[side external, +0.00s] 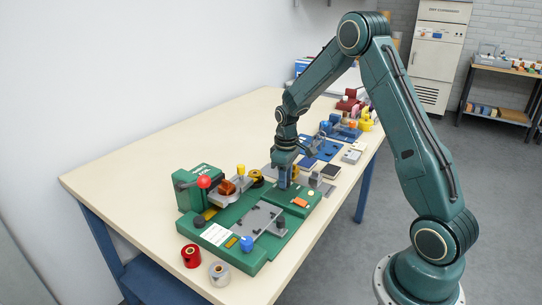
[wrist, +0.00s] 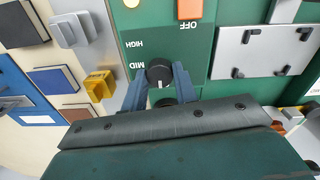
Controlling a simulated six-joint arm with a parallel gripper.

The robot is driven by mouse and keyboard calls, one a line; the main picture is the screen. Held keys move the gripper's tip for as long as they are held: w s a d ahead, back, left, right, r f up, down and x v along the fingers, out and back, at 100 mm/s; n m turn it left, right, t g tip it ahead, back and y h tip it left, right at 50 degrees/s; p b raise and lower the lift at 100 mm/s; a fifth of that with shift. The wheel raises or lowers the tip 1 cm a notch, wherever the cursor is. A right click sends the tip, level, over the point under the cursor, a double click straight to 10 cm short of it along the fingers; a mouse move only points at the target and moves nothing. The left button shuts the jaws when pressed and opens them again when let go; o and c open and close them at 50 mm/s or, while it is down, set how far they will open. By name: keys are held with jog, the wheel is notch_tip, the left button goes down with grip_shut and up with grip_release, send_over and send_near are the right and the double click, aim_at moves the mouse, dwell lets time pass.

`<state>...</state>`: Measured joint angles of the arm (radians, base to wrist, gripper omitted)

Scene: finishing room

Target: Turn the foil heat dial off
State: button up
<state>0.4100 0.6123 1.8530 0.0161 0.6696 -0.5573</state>
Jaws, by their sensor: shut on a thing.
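The green foil machine (side external: 222,258) stands at the near end of the table. The black heat dial (wrist: 158,69) is on its green panel (wrist: 203,62) in the wrist view. A white mark on the dial points toward the bottom of that view. The labels MID, HIGH and OFF lie around and above it, upside down. My gripper (wrist: 160,76) is shut on the dial, a blue finger on each side of it. In the side view my gripper (side external: 284,184) reaches straight down to the panel and hides the dial.
An orange switch (wrist: 189,10) is above the dial in the wrist view. A red lever ball (side external: 204,182) and blue knob (side external: 246,243) stick up from the machine. A red roll (side external: 190,256) and a silver roll (side external: 219,273) stand in front. The table's left part is clear.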

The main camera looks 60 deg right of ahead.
jog(key=shift+r, duration=0.1)
dwell(0.4)
jog(key=o, duration=1)
jog(key=shift+c, duration=0.2)
jog(key=shift+r, duration=0.1)
notch_tip(320, 180, up, 14)
jog(key=shift+f, duration=0.2)
jog(key=shift+a, duration=0.15)
